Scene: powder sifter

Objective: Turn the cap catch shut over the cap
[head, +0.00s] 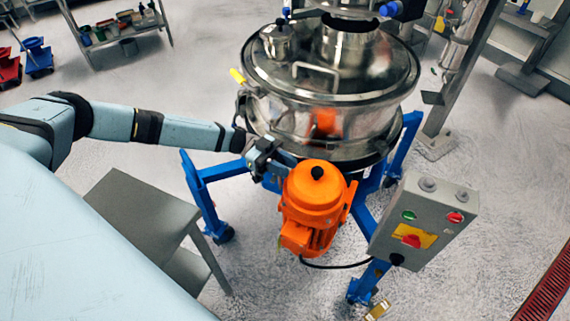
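The steel sifter (320,85) stands in the upper middle of the head view with its round lid in place. A small round capped port (278,42) sits at the lid's left rear, with a small dark knob on top. I take it for the cap; I cannot make out its catch or how that lies. My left gripper (270,162) is in front of and below the sifter's drum, beside the orange motor (314,195), well below the cap. Its fingers are too small and dark to tell open from shut. My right gripper is out of view.
A yellow-tipped lever (238,77) sticks out at the drum's left. A blue frame (205,190) carries the sifter. A grey control box (420,222) stands at front right, a grey step stand (145,215) at front left.

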